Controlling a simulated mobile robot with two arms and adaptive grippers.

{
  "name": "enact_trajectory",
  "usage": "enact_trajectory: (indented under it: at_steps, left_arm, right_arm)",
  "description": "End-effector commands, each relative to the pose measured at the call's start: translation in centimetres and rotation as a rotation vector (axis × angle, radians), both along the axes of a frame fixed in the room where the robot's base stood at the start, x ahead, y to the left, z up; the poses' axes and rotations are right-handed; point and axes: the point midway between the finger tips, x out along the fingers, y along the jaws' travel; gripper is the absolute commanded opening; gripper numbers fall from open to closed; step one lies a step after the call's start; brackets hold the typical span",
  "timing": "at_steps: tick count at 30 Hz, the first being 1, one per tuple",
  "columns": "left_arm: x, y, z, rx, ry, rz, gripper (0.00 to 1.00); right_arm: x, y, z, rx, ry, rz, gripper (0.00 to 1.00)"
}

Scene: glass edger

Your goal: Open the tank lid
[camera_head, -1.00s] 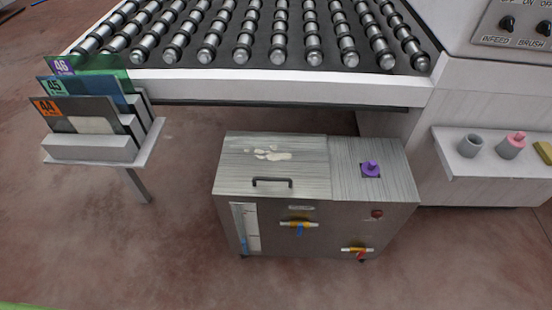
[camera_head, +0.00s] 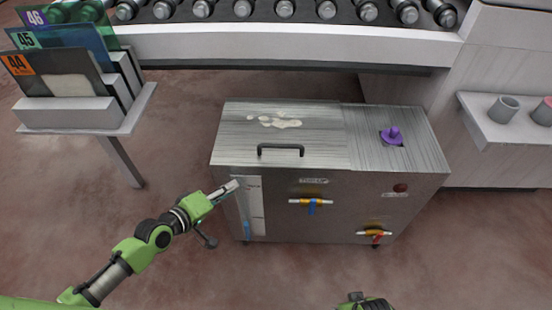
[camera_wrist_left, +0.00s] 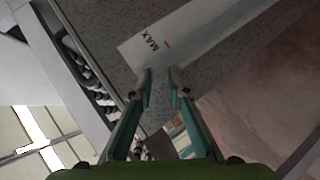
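The steel tank (camera_head: 270,200) stands on the floor below the roller table. Its lid (camera_head: 240,130) lies flat and closed on the left part of the top, with a black handle (camera_head: 281,149) near the front edge and pale stains. My left gripper (camera_head: 232,187) is in front of the tank's left front, below and left of the handle, by the level gauge (camera_head: 250,205). In the left wrist view my left gripper (camera_wrist_left: 160,75) has its two fingers apart with nothing between them, facing the gauge strip marked MAX (camera_wrist_left: 185,35). My right gripper (camera_head: 365,302) only peeks in at the bottom edge.
A purple knob (camera_head: 392,136) sits on the tank top's right part. Blue and red valves (camera_head: 312,202) are on the front. A rack (camera_head: 70,115) of numbered plates is at left, the roller table (camera_head: 280,45) above, a shelf with cups (camera_head: 505,110) at right. The floor in front is clear.

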Motion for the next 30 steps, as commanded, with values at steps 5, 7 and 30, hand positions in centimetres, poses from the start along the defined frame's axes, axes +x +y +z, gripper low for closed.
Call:
enact_trajectory:
  at_steps: [5,7,30]
  left_arm:
    - [-0.4,-4.2,6.7,-0.302,0.02,-0.052,0.17]
    - [-0.8,-5.0,8.9,-0.41,0.051,-0.058,0.17]
    - [4.7,-12.7,11.1,-0.582,0.117,-0.061,0.17]
  right_arm:
    - [1.5,0.2,1.3,0.002,-0.024,-0.004,0.4]
    - [1.7,0.2,1.9,0.003,-0.029,-0.005,0.4]
    - [0.8,0.1,-1.3,0.001,-0.011,-0.002,0.4]
